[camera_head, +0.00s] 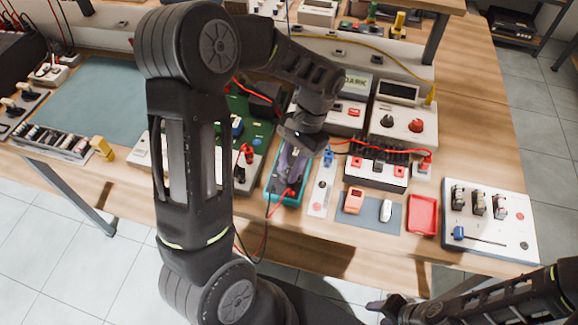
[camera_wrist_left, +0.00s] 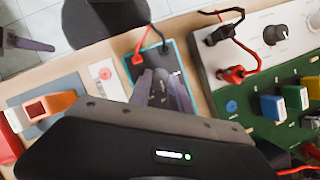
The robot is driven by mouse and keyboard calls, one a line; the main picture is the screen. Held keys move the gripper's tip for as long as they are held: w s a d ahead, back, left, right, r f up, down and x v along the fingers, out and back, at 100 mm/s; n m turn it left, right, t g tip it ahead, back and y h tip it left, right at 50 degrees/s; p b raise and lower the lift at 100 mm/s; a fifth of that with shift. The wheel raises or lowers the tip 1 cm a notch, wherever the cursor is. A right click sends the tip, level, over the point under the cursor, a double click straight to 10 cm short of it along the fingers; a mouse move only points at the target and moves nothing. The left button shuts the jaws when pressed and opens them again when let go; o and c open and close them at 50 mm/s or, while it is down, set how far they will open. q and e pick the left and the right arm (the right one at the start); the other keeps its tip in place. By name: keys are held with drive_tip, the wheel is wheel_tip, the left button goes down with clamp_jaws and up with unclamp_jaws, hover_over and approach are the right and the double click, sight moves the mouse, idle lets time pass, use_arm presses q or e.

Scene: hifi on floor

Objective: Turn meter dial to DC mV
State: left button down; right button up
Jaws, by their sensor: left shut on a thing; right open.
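The meter (camera_head: 273,188) has a teal case and lies flat on the wooden bench in the head view. In the left wrist view the meter (camera_wrist_left: 183,70) shows its teal rim and dark face, with red and black leads plugged in at one end. My left gripper (camera_head: 290,182) reaches down onto its face; in the left wrist view the fingers (camera_wrist_left: 160,98) are close together around the dial's place. The dial and its markings are hidden by the fingers, so its setting cannot be read. My right gripper (camera_head: 378,306) is open and empty, low in front of the bench.
A white strip with a knob (camera_head: 321,187) stands right beside the meter. A green circuit board (camera_wrist_left: 245,102) flanks the other side. Red leads cross nearby.

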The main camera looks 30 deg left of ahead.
idle(0.5)
use_arm(q)
drive_tip(key=c, duration=1.2)
unclamp_jaws()
drive_tip(key=shift+w+r, duration=0.1)
drive_tip(key=v, duration=0.7)
drive_tip(key=shift+w+d+r+p, duration=0.1)
drive_tip(key=shift+r+p, duration=0.2)
